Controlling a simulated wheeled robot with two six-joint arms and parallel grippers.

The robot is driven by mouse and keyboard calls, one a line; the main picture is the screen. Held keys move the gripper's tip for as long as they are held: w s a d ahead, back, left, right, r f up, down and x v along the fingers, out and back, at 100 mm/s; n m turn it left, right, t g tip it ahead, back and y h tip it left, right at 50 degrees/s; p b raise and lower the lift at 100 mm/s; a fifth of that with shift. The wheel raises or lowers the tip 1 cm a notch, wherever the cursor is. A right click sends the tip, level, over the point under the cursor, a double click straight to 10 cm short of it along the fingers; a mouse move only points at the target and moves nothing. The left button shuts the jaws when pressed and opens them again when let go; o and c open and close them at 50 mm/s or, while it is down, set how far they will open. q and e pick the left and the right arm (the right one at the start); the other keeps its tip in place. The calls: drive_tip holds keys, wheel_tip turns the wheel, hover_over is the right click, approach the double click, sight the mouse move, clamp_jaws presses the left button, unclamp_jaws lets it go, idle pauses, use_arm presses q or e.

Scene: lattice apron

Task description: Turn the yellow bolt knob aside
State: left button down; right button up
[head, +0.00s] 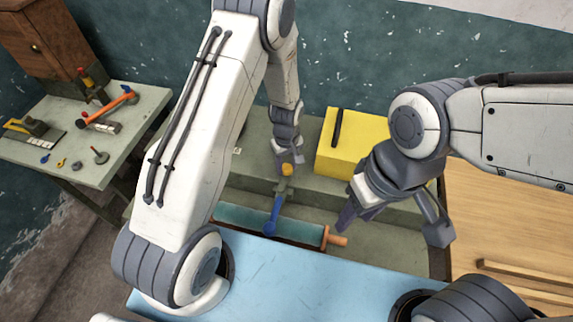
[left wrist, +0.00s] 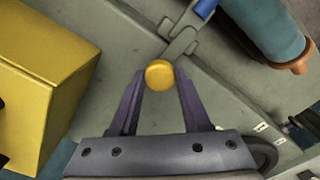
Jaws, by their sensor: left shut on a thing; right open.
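The yellow bolt knob (head: 287,169) sits at the end of a grey metal bar on the grey-green bench, and shows as a round yellow cap in the left wrist view (left wrist: 159,74). My left gripper (head: 287,160) reaches down on it, its two fingertips (left wrist: 161,76) on either side of the knob, shut on it. The grey bar (left wrist: 181,45) runs away from the knob to a blue handle (head: 273,212). My right gripper (head: 393,224) is open and empty, in the air to the right of the handle.
A teal roller (head: 243,219) with an orange end (head: 336,240) lies in front of the bar. A yellow box (head: 354,150) stands right of my left gripper. A side table (head: 140,105) at left holds several tools, including an orange hammer (head: 105,110). Wooden boards (head: 525,275) lie at right.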

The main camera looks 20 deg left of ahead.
use_arm(q)
drive_tip(key=m+b, duration=0.1)
drive_tip(key=m, duration=0.3)
drive_tip(key=m+b, duration=0.1)
drive_tip(key=m, duration=0.3)
drive_tip(key=shift+m+b, duration=0.3)
drive_tip(key=m+b, duration=0.1)
drive_tip(key=m, duration=0.3)
drive_tip(key=shift+m, duration=1.9)
drive_tip(key=shift+w+r, duration=0.1)
drive_tip(key=shift+c, duration=1.8)
unclamp_jaws()
